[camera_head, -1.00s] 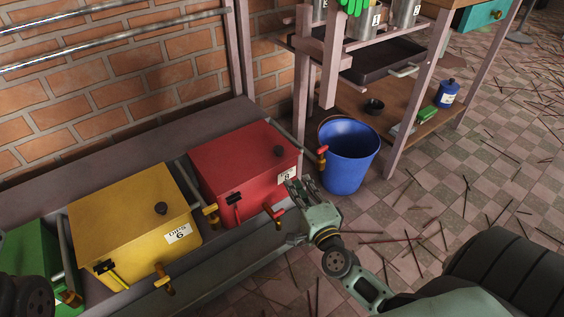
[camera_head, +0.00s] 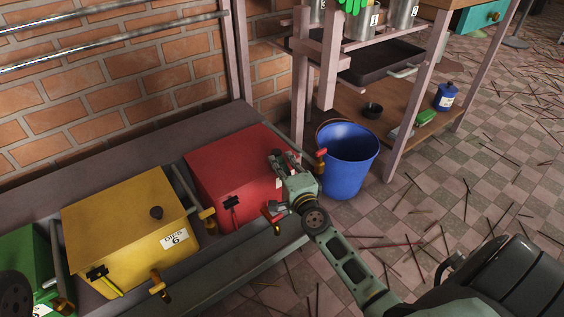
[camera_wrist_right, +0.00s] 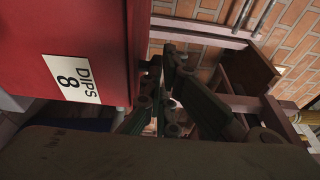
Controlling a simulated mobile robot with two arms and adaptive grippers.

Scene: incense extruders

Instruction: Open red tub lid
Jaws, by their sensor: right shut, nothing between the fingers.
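The red tub (camera_head: 232,167) stands on a low rack by the brick wall, its lid closed. In the right wrist view the red tub (camera_wrist_right: 40,35) fills the upper left, with a white "DIPS 8" label. My right gripper (camera_head: 279,157) is at the right end of the lid and covers its black knob in the head view. In the wrist view the right gripper's fingers (camera_wrist_right: 172,85) are beside the tub; no object shows between them. Whether they touch the lid or knob I cannot tell. My left gripper is not clearly in view.
A yellow tub (camera_head: 125,225) stands left of the red one, and a green tub (camera_head: 32,262) farther left. Brass taps (camera_head: 270,222) stick out along the front. A blue bucket (camera_head: 347,160) stands on the floor to the right, beside a wooden shelf (camera_head: 400,115).

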